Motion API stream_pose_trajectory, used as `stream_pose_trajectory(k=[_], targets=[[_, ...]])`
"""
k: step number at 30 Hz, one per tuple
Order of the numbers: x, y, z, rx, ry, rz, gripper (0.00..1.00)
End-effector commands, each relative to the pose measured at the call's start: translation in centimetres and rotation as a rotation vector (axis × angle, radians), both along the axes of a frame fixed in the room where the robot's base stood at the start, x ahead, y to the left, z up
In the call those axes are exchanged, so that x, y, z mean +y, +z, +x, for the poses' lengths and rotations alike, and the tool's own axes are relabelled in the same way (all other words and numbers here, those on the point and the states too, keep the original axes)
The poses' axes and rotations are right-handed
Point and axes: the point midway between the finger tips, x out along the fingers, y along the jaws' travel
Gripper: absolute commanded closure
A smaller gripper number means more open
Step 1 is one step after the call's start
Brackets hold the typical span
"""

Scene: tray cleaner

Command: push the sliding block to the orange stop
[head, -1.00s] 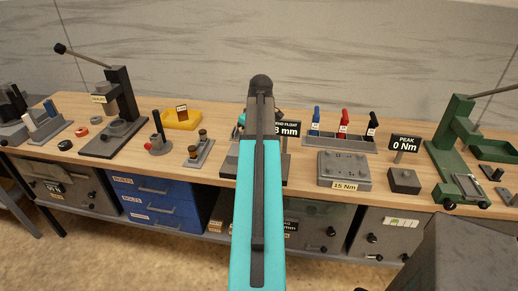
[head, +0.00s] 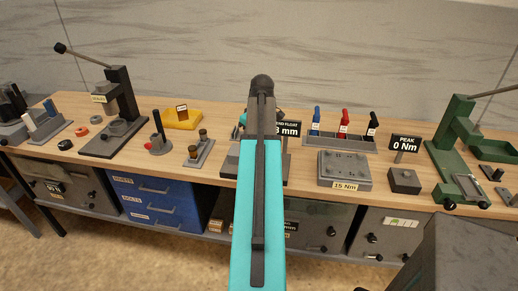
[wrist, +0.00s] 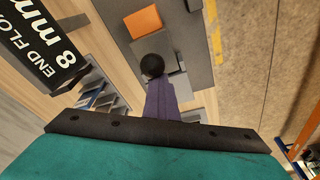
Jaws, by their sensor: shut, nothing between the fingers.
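The orange stop (wrist: 143,21) shows at the top of the wrist view, on a dark grey base plate (wrist: 198,65). Just below it in the picture is the grey sliding block (wrist: 152,45), with a black round knob (wrist: 152,66) in front. A narrow gap seems to lie between block and stop. My gripper (wrist: 160,84) is shut and empty, its dark fingers right beside the knob; I cannot tell whether they touch. In the head view my teal arm hides most of this fixture.
A black END FLOAT 8 mm sign (wrist: 42,45) stands close on the left in the wrist view. In the head view a 15 Nm plate (head: 345,170), a pen rack (head: 340,140) and a green press (head: 455,140) stand to the right, and a dark lever press (head: 118,110) to the left.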

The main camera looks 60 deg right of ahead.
Motion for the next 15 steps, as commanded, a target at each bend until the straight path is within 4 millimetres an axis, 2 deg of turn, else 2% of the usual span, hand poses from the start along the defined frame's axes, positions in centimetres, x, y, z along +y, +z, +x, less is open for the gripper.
stream_pose_trajectory(k=[1,5,15], targets=[[0.0,-0.1,-0.5,0.011,-0.005,0.002,1.00],[0.0,-0.1,-0.4,0.011,-0.005,0.002,1.00],[0.3,-0.1,0.7,0.008,-0.002,0.002,1.00]])
